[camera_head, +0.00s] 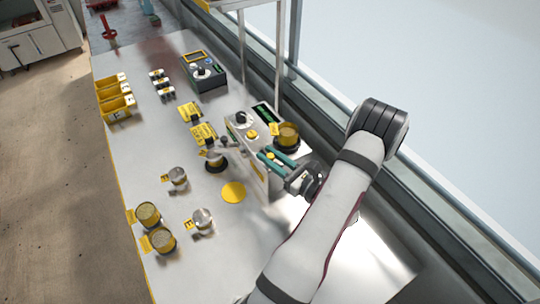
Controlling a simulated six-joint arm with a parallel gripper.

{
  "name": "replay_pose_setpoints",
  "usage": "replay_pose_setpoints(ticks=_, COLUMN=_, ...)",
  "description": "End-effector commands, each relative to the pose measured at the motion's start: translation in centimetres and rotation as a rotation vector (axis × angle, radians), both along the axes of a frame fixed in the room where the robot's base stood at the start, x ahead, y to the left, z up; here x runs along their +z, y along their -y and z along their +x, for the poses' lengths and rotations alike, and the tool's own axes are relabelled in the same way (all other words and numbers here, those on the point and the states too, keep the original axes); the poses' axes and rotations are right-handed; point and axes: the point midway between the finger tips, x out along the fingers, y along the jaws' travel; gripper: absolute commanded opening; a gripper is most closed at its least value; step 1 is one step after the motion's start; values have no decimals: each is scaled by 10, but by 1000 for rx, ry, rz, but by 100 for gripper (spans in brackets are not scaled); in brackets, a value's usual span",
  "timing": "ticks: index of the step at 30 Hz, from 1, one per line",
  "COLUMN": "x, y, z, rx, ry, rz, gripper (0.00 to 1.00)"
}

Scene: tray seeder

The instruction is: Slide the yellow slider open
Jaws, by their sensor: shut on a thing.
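The tray seeder (236,124) is a pale box with a dark knob, a yellow round button and a dark display on top. It stands near the right side of the metal table. My gripper (268,157), with teal fingers, reaches in from the right at its front end. A small yellow piece (271,155), which looks like the yellow slider, shows between the fingers, and they are shut on it. The fingers hide most of this piece, so I cannot tell how far along its track it is.
A yellow-filled jar (287,136) stands close behind my gripper. A yellow disc (233,192) lies on the table (200,261). Several small jars stand at the left front. Yellow bins (115,107) and a dark control box (203,75) are farther back. A window frame runs along the right.

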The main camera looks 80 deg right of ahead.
Motion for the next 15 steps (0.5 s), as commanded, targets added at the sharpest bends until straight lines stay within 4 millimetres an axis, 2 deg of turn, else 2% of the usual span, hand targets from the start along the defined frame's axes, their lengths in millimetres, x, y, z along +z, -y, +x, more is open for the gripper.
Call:
replay_pose_setpoints(ticks=9, x=0, y=1, z=2, rx=3, ry=0, rz=0, gripper=0)
replay_pose_setpoints(ticks=15, x=0, y=21, z=22, rx=4, ry=-2, rz=-1, gripper=0)
